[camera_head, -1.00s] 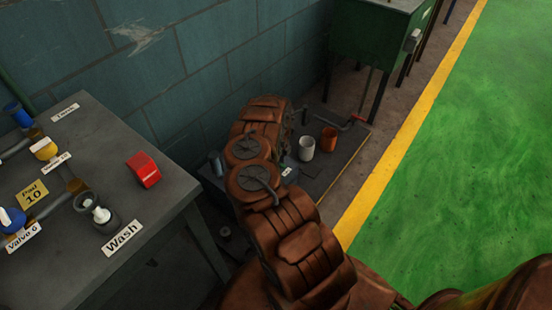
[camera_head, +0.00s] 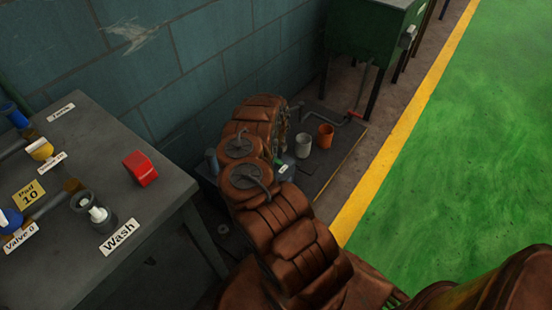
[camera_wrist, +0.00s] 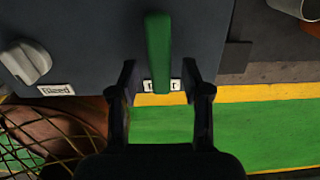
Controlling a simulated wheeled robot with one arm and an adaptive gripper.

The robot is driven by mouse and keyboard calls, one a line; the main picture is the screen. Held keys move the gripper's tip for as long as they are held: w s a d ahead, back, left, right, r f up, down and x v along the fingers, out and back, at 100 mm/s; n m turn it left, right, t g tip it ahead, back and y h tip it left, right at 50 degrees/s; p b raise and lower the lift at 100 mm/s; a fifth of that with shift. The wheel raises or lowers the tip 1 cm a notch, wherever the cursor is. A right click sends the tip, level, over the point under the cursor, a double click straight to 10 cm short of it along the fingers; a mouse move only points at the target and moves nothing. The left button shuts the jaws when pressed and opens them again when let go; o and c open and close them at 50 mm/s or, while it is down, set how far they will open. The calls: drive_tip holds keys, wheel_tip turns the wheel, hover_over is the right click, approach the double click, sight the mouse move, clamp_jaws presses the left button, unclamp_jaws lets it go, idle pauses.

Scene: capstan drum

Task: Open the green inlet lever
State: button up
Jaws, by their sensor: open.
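The green inlet lever (camera_wrist: 158,50) stands in the wrist view against a dark box face (camera_wrist: 85,28). Its lower end covers the middle of a white label (camera_wrist: 148,86), so the label's word is only partly readable. My gripper (camera_wrist: 160,92) is open, with one finger on each side of the lever's lower end. A gap shows between the lever and each finger; I cannot tell the depth between them. In the head view my own arm hides the lever and most of the box.
A grey knob (camera_wrist: 27,62) labelled Bleed sits left of the lever. In the head view a grey cup (camera_head: 303,145) and an orange cup (camera_head: 325,136) stand beyond my arm. A bench (camera_head: 150,205) with valves and a red block (camera_head: 140,168) is at left. Green floor (camera_head: 470,150) is clear.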

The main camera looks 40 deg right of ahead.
sight(276, 160)
wheel_tip(276, 160, up, 12)
idle(0.9)
idle(0.4)
